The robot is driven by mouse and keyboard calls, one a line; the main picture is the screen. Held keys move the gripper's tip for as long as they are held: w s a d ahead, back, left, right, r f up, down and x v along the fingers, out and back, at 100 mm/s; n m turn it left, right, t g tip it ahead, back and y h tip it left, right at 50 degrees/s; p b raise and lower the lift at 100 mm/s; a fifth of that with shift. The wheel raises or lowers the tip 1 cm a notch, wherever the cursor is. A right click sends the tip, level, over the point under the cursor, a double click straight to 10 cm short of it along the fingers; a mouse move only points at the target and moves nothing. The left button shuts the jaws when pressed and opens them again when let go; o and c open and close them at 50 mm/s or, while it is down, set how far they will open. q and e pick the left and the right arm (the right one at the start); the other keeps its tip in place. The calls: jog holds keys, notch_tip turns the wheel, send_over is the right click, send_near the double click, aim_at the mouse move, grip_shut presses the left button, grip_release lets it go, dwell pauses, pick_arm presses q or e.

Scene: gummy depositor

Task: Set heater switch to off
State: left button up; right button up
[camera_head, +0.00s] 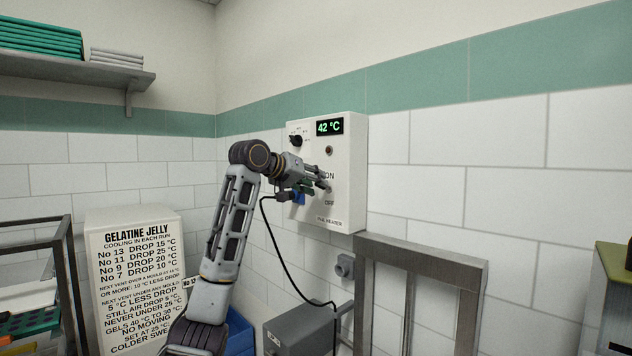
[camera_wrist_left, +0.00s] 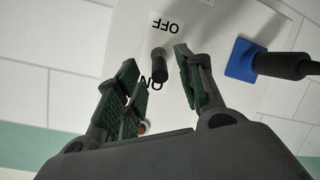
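The heater control box (camera_head: 350,150) is white, mounted on the tiled wall, and its green display (camera_head: 329,127) reads 42 °C. The ON label (camera_head: 328,175) and OFF label (camera_head: 329,203) are on its front, ON above OFF. My left gripper (camera_head: 322,184) is at the box front and covers the switch in the head view. In the left wrist view, which is upside down, the dark switch lever (camera_wrist_left: 160,68) leans toward ON, away from the OFF label (camera_wrist_left: 165,24). My left gripper (camera_wrist_left: 156,58) is open, its green-padded fingers on either side of the lever with visible gaps. My right gripper is not in view.
A black knob (camera_head: 296,140) and a small round brown part (camera_head: 329,151) are on the box. A blue square fitting with a dark plug (camera_wrist_left: 245,60) is beside the gripper. A black cable hangs below the box. A metal frame (camera_head: 425,250) stands at lower right.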

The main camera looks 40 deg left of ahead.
pick_arm(q)
jog(key=shift+w+f, duration=0.2)
jog(key=shift+w, duration=0.45)
grip_shut()
